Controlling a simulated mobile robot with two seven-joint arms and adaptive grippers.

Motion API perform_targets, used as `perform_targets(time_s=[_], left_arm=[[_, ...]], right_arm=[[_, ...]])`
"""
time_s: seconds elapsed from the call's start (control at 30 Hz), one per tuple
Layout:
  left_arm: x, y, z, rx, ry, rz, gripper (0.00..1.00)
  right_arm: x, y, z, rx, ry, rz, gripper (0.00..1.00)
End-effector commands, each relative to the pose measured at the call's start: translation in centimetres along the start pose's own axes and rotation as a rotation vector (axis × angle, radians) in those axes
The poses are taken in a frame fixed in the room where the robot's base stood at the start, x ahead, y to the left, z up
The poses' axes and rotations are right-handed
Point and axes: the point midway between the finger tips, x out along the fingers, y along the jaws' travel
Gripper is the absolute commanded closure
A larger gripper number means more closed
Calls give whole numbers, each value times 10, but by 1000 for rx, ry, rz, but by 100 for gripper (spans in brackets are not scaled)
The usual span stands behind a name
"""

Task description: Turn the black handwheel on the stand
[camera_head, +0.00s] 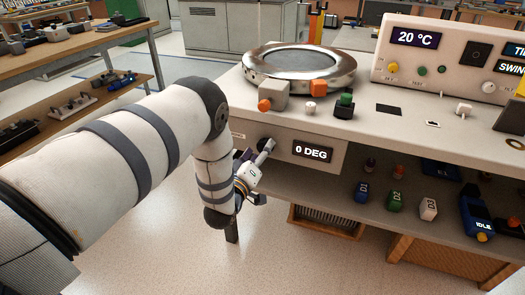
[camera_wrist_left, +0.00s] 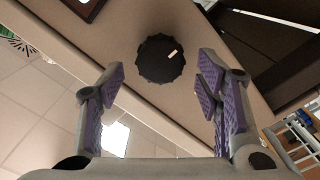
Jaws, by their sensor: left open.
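The black handwheel (camera_wrist_left: 160,58) is a ridged round knob with a white pointer mark, on the beige front panel of the stand in the left wrist view. In the head view the handwheel (camera_head: 263,143) is partly hidden behind my gripper. A display (camera_head: 312,151) to its right on the same panel reads "0 DEG". My left gripper (camera_head: 260,170) is in front of the panel. In the left wrist view its purple-padded fingers are open, one on each side of the handwheel, with visible gaps. The right gripper is not in view.
A silver-rimmed round plate (camera_head: 300,65) sits on the stand's top, with orange, grey, white and black parts at its front edge. A control box (camera_head: 450,60) showing 20 °C stands at the right. Small coloured items, including a green one (camera_head: 395,201), lie on the shelf below.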

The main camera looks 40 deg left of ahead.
Motion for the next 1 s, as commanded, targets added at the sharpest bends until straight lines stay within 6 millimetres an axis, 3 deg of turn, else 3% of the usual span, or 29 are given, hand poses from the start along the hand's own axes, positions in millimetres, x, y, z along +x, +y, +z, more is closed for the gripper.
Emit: perform_targets(time_s=[0.17,0.4,0.47,0.63,1.0], left_arm=[[18,-1,1,1,-1,0,41],[20,0,1,1,-2,-1,41],[20,0,1,1,-2,-1,50],[20,0,1,1,-2,-1,89],[20,0,0,47,-2,0,89]], right_arm=[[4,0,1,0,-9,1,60],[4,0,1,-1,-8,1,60],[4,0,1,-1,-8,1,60],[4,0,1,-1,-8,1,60],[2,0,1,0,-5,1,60]])
